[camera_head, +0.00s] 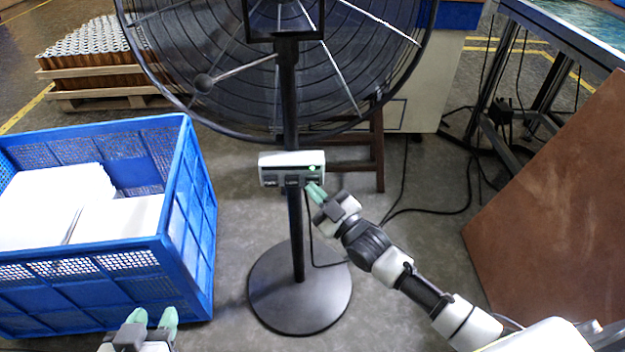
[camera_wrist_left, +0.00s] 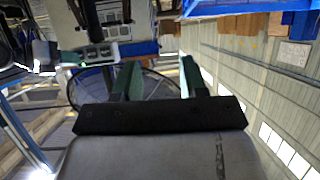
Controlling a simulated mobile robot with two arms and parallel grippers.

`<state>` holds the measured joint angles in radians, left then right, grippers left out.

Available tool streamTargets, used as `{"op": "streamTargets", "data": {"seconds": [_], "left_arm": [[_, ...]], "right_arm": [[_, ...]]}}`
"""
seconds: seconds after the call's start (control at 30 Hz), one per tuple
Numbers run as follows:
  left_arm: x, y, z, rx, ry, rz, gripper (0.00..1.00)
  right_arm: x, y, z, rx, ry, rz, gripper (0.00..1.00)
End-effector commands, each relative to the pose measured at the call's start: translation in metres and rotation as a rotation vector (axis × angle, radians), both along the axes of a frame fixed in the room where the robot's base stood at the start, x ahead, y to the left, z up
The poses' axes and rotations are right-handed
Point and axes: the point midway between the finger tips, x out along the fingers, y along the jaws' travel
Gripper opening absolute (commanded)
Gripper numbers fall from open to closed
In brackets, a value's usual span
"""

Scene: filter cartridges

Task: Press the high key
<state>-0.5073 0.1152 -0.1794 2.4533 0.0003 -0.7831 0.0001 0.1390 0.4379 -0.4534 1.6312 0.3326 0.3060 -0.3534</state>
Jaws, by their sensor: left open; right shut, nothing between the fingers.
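A white control box (camera_head: 292,168) with a row of dark keys along its lower front is fixed to the black post of a large fan (camera_head: 290,60). A green light shows near the right end of its top. My right gripper (camera_head: 314,190) is shut and empty, its green fingertips at the lower right of the box, by the rightmost key; I cannot tell whether they touch it. The key labels are too small to read. My left gripper (camera_head: 153,318) is open and empty at the lower left, and its fingers also show in the left wrist view (camera_wrist_left: 158,80).
A blue crate (camera_head: 190,200) with white blocks stands on the left, close to my left gripper. The fan's round base (camera_head: 300,312) is on the floor. A brown board (camera_head: 560,210) leans on the right. A black cable (camera_head: 430,212) runs across the floor.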

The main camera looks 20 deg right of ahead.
Motion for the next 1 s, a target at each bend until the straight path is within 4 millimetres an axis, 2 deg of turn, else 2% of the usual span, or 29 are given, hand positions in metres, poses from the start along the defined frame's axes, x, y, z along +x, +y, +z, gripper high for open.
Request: {"op": "streamTargets", "data": {"seconds": [0.3,0.77,1.0], "left_arm": [[-0.010,0.006,-0.011,0.028,0.116,0.010,0.43],[-0.013,0.007,-0.014,0.033,0.140,0.012,0.43],[-0.029,0.014,-0.026,0.066,0.284,0.023,0.43]], "right_arm": [[-0.007,0.002,0.001,0.000,-0.001,0.000,0.00],[-0.009,0.003,0.001,0.000,-0.001,0.000,0.00],[-0.018,0.006,0.001,0.002,0.000,0.001,0.00]]}}
